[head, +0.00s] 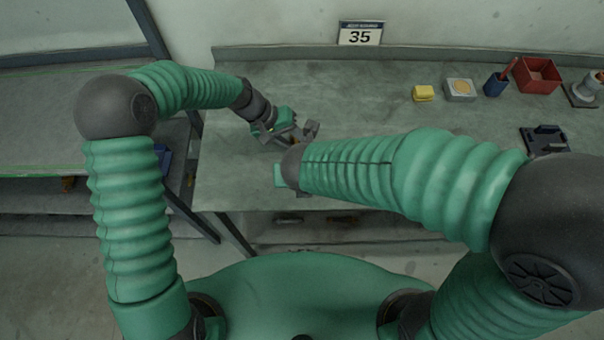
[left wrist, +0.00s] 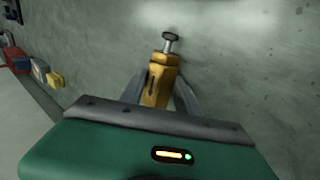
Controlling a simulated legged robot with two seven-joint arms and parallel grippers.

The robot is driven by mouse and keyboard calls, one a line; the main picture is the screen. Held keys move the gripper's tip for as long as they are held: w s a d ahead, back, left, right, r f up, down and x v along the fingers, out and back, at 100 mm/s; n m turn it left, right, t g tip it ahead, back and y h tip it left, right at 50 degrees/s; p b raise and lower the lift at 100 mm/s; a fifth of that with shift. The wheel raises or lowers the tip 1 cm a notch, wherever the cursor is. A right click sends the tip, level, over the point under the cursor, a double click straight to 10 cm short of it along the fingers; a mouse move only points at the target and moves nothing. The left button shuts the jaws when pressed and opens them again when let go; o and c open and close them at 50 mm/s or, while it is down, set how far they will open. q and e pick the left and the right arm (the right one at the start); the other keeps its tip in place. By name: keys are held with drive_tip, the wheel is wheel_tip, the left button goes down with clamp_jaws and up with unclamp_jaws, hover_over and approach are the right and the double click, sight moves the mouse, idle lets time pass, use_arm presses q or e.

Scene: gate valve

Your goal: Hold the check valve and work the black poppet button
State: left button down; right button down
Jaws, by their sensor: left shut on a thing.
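The check valve (left wrist: 160,82) is a brass-coloured hex body, seen in the left wrist view between the two grey fingers of my left gripper (left wrist: 162,98). Its dark poppet button (left wrist: 169,37) sticks out on a thin stem at the far end, with nothing touching it in that view. In the head view my left gripper (head: 292,132) is shut on the valve above the bench, and the valve is mostly hidden there. My right gripper (head: 281,177) is close beside it, largely covered by its own arm. Its fingers cannot be made out.
The grey bench (head: 370,95) is clear around the middle. At its right stand a yellow block (head: 423,93), a grey box with a round tan top (head: 460,90), a blue cup (head: 495,85), a red bin (head: 538,75) and a dark fixture (head: 545,140). A 35 sign (head: 360,35) is behind.

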use_arm(q)
drive_tip(key=shift+w+a, duration=0.1)
idle(0.3)
drive_tip(key=c, duration=1)
unclamp_jaws()
drive_tip(key=shift+f, duration=0.1)
drive_tip(key=shift+o, duration=0.9)
